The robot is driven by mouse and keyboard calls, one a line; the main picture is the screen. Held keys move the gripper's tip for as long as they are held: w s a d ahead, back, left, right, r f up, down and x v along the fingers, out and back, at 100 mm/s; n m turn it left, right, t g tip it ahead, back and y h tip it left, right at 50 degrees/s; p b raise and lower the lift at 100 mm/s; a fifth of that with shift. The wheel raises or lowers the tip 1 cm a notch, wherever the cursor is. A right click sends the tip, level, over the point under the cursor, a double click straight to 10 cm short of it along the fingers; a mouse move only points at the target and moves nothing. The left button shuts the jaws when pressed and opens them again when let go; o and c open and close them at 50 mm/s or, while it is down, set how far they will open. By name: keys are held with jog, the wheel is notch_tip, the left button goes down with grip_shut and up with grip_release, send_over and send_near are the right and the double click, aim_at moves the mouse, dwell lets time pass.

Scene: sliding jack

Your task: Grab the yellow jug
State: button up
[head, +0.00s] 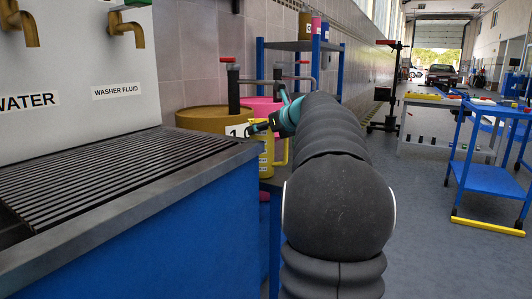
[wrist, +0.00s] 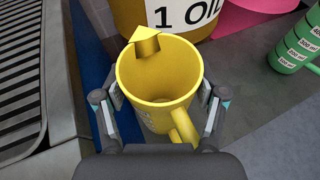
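The yellow jug (wrist: 155,85) stands upright in the wrist view, seen from above, with its spout at the top and its handle at the lower right. It looks empty. My gripper (wrist: 160,108) is open, with one finger on each side of the jug, close to its walls. Whether the pads touch it is hard to tell. In the head view the jug (head: 264,160) shows beyond the end of the blue counter, with its handle to the right. My gripper (head: 262,128) is at its upper part there, partly hidden by my arm.
A blue counter with a slatted metal top (head: 130,165) is on the left. A large yellow-brown oil drum (head: 200,117) and a pink container (head: 262,104) stand behind the jug. A blue cart (head: 490,180) stands on the right.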

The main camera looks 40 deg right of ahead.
jog(key=shift+c, duration=1.2)
jog(key=shift+r, duration=0.1)
